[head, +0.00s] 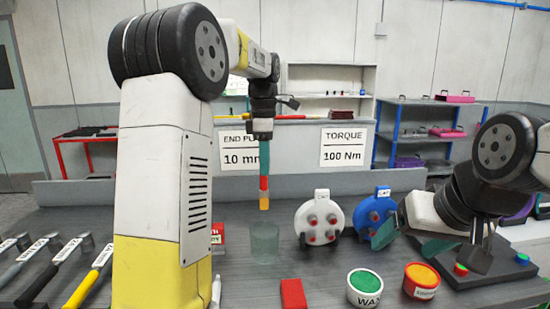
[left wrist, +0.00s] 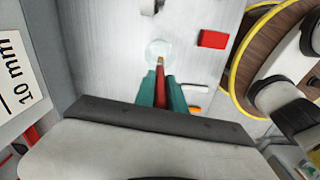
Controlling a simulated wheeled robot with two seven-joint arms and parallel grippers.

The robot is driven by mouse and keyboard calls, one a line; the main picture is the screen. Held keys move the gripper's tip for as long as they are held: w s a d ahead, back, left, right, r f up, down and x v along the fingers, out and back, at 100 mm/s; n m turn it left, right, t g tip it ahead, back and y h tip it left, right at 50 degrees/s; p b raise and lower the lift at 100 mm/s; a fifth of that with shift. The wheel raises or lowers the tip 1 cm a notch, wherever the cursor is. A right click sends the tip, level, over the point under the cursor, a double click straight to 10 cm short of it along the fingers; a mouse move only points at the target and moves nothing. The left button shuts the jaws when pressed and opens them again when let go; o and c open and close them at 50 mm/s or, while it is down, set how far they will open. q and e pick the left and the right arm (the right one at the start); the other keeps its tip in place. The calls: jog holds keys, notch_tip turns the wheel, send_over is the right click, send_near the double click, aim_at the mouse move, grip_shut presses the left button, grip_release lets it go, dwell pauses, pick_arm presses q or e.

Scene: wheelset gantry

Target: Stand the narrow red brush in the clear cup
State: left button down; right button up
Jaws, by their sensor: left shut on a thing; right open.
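The narrow red brush (head: 264,184) hangs upright in my left gripper (head: 263,168), with its orange and pale end pointing down. The gripper's teal fingers are shut on its upper part. The clear cup (head: 265,240) stands on the bench directly below, apart from the brush tip. In the left wrist view the brush (left wrist: 160,82) points toward the cup (left wrist: 158,50), between the teal fingers. My right gripper (head: 412,242) is open and empty, low over the right side of the bench.
A red block (head: 293,294), a green-topped tub (head: 364,288) and an orange-topped tub (head: 421,280) stand in front. White (head: 319,218) and blue (head: 374,216) knobbed holders stand right of the cup. Several hammers (head: 60,270) lie at left; a red item (head: 217,234) stands just left of the cup.

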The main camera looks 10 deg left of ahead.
aim_at(265, 196)
pick_arm(q)
jog(key=shift+f, duration=2.65)
jog(key=shift+f, duration=3.3)
jog(key=c, duration=1.3)
grip_release()
